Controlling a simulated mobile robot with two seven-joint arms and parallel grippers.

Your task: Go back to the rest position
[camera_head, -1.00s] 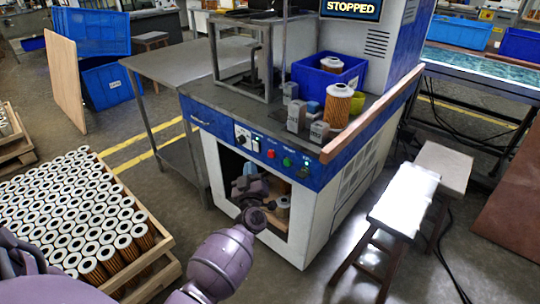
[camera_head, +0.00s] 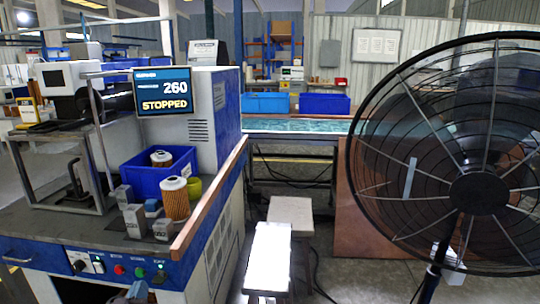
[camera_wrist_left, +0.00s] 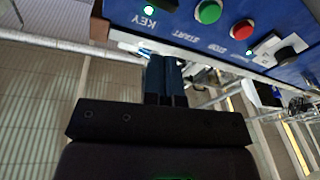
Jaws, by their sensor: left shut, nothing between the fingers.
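My left gripper (camera_head: 137,291) shows only as a small grey piece at the bottom edge of the head view, in front of the machine's control panel (camera_head: 118,266). In the left wrist view its two dark fingers (camera_wrist_left: 166,80) are together with nothing between them. The blue panel (camera_wrist_left: 222,28) with green and red buttons and a black knob is close beyond the fingers, at the top of that view. My left arm is out of the head view. My right gripper is not in view.
A blue bin (camera_head: 158,170) with a filter cartridge inside stands on the machine top. Another cartridge (camera_head: 175,199) and several grey blocks (camera_head: 134,221) stand in front. A wooden rail (camera_head: 209,198) edges the machine. Stools (camera_head: 268,255) and a large fan (camera_head: 478,150) stand at the right.

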